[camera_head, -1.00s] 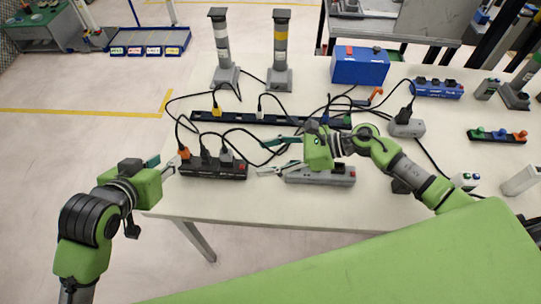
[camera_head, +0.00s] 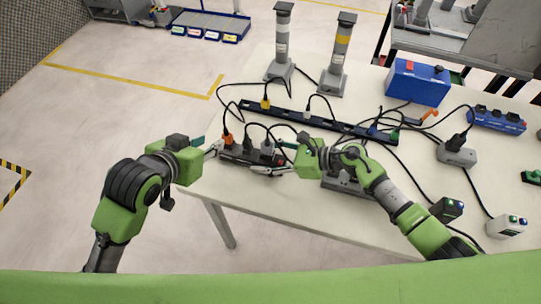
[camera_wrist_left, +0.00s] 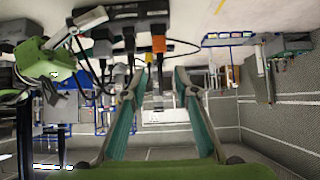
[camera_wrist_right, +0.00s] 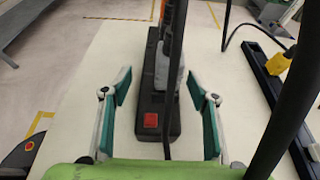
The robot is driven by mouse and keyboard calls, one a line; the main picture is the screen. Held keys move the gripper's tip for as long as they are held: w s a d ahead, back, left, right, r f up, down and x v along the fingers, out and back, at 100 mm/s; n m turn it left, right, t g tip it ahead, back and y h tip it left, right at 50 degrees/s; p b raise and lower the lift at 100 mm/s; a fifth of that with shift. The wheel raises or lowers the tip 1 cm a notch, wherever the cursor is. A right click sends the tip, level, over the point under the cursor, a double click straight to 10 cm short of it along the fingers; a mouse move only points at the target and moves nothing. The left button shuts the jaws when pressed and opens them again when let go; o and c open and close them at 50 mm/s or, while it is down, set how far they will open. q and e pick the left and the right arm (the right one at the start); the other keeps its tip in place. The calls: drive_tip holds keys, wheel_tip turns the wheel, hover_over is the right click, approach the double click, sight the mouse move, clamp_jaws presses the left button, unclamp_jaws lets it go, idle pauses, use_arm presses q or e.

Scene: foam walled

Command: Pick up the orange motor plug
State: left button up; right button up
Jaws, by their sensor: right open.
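The orange motor plug (camera_head: 227,139) stands at the left end of a black power strip (camera_head: 236,158), with a black cable rising from it. In the left wrist view the orange plug (camera_wrist_left: 158,44) is just beyond the fingertips, roughly in line with the gap. My left gripper (camera_head: 213,148) is open and empty, just left of the plug. Its spread fingers also show in the left wrist view (camera_wrist_left: 164,82). My right gripper (camera_head: 281,159) is open at the strip's right end. In the right wrist view its fingers (camera_wrist_right: 160,88) stand either side of the strip, apart from it.
Black and grey plugs (camera_head: 266,147) sit in the same strip, right of the orange one. A grey strip (camera_head: 345,183) lies under my right arm. A long dark strip (camera_head: 310,121) with a yellow plug (camera_head: 265,103) lies behind. Loose cables cross the table (camera_head: 300,222).

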drive_tip(key=c, duration=1.4)
use_arm(q)
drive_tip(key=d+g, duration=0.1)
drive_tip(key=d, duration=0.2)
drive_tip(key=w+d+n+g, duration=0.1)
drive_tip(key=d+g, duration=0.1)
drive_tip(key=d, duration=0.1)
drive_tip(key=w+d+f+g+h, duration=0.1)
drive_tip(key=d+g, duration=0.1)
drive_tip(key=d, duration=0.2)
drive_tip(key=shift+w+f+n, duration=0.1)
drive_tip(key=shift+w+n, duration=0.05)
drive_tip(key=shift+n, duration=0.25)
use_arm(e)
drive_tip(key=shift+o, duration=0.2)
use_arm(q)
wheel_tip(320, 180, up, 9)
drive_tip(key=n+g+y, duration=0.4)
drive_tip(key=n+y, duration=0.1)
drive_tip(key=n, duration=0.4)
hover_over(226, 130)
drive_tip(key=d, duration=0.1)
drive_tip(key=shift+n, duration=0.3)
drive_tip(key=f, duration=0.7)
drive_tip(key=a+f, duration=0.1)
drive_tip(key=f, duration=0.3)
drive_tip(key=shift+w+a+f, duration=0.1)
drive_tip(key=shift+w+f, duration=0.05)
drive_tip(key=shift+f, duration=0.15)
